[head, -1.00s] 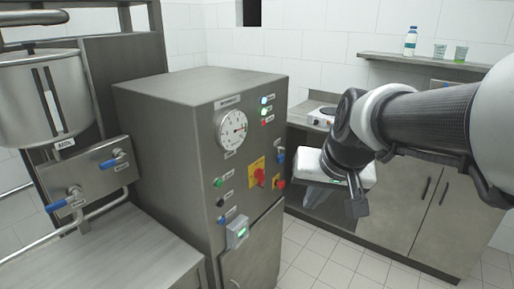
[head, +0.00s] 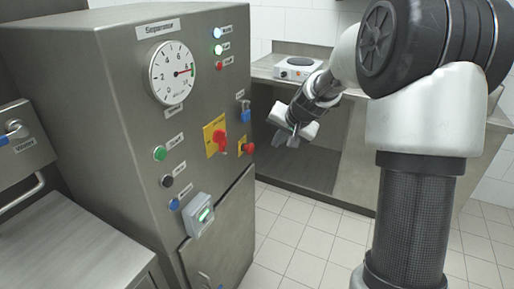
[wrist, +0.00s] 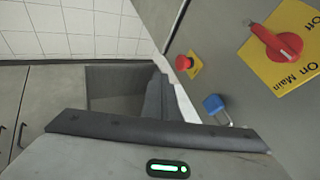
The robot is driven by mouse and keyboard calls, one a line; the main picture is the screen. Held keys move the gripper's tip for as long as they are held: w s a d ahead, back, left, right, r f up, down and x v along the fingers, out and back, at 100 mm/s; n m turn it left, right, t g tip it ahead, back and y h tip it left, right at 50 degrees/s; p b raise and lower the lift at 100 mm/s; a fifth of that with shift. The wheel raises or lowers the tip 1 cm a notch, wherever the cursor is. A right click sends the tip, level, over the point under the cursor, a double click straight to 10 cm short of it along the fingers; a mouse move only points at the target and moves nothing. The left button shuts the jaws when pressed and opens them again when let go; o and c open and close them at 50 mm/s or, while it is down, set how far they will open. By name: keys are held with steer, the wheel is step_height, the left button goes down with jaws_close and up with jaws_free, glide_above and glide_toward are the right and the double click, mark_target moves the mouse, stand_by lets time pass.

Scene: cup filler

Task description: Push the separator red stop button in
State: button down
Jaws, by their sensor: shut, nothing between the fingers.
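The red stop button (head: 249,148) is a round red mushroom knob on a small yellow plate, near the right edge of the separator's steel front (head: 130,105). It also shows in the wrist view (wrist: 183,62), above the middle and right of my fingertips. My gripper (head: 292,139) is shut and empty. In the head view it hangs right of the button, with a visible gap between them. In the wrist view my gripper's fingers (wrist: 160,85) point up towards the button's side of the picture. I cannot tell whether the button is in or out.
A red rotary main switch (head: 219,144) on a yellow plate is left of the button. A blue padlock (head: 245,112) hangs above it. Green (head: 159,153), black and blue buttons are further left. A counter with a hotplate (head: 299,68) stands behind. The tiled floor (head: 290,235) is clear.

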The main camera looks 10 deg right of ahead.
mark_target(249, 149)
steer(key=w+a+f+b, duration=0.1)
steer(key=w+a+f, duration=0.4)
steer(key=w+f, duration=0.3)
stand_by(0.4)
steer(key=shift+w, duration=0.1)
